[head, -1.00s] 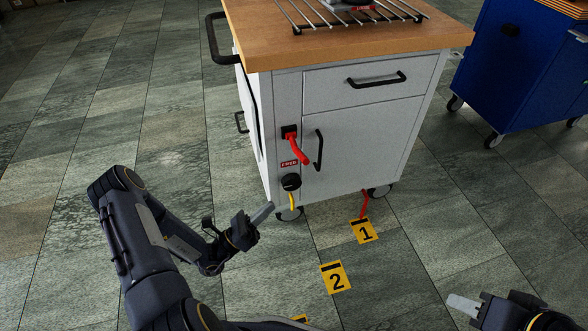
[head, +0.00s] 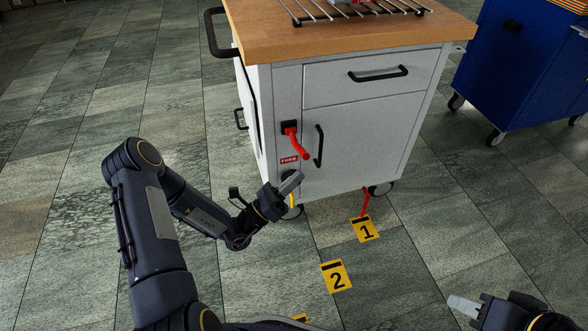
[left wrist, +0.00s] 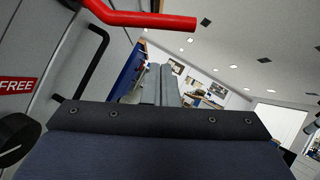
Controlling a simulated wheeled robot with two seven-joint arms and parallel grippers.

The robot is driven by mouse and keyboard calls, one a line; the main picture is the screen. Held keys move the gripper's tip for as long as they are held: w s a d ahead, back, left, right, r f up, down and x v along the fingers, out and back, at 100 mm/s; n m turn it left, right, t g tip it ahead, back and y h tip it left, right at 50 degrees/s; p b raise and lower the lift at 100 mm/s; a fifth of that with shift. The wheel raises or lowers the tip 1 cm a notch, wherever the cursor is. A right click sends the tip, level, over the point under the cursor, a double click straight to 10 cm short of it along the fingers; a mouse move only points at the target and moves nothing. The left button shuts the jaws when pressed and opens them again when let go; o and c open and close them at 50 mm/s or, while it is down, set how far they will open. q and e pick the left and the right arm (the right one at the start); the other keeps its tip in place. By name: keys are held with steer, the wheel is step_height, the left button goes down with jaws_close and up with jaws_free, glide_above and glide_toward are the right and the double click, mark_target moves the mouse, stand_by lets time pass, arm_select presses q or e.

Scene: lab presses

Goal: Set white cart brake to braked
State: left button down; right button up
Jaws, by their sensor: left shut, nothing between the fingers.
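The white cart (head: 350,140) stands in the middle of the head view. Its red brake lever (head: 297,142) slants down to the right from a black mount, above a red FREE label (head: 289,160). In the left wrist view the red lever (left wrist: 140,18) crosses the top left, and the FREE label (left wrist: 17,85) is at the left edge. My left gripper (head: 292,182) is shut and empty, just below the lever and in front of the black knob on the cart's lower front. My right gripper (head: 462,304) is low at the right, away from the cart; its finger opening is unclear.
A black door handle (head: 319,146) is close right of the lever. A wire rack (head: 350,12) lies on the wooden top. A blue cart (head: 515,70) stands at the right. Floor markers 1 (head: 365,230) and 2 (head: 336,276) lie in front. The floor at left is clear.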

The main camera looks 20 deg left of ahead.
arm_select(q)
steer(key=shift+w+a+r+b, duration=0.1)
steer(key=shift+w+r, duration=0.15)
steer(key=shift+r, duration=0.3)
steer(key=shift+w+a+r+b, duration=0.1)
steer(key=shift+w+r, duration=0.2)
steer(key=shift+r, duration=0.3)
steer(key=shift+w+a+r+b, duration=0.1)
steer(key=shift+w+r, duration=0.15)
steer(key=shift+r, duration=0.3)
steer(key=w+a+r+n+y+p, duration=0.1)
steer(key=r+n+y+p, duration=0.3)
steer(key=p, duration=1)
steer(key=w+a+r+n+g+y+p, duration=0.1)
steer(key=w+a+r+n+y+p, duration=0.1)
steer(key=r+n+p, duration=0.5)
steer(key=w+n+y+p, duration=0.1)
steer(key=n+y+p, duration=0.1)
steer(key=n+p, duration=0.2)
steer(key=shift+w+r+p, duration=0.3)
steer(key=shift+r+p, duration=0.05)
steer(key=shift+p, duration=1.3)
steer(key=shift+w+a+r, duration=0.1)
steer(key=shift+a, duration=0.05)
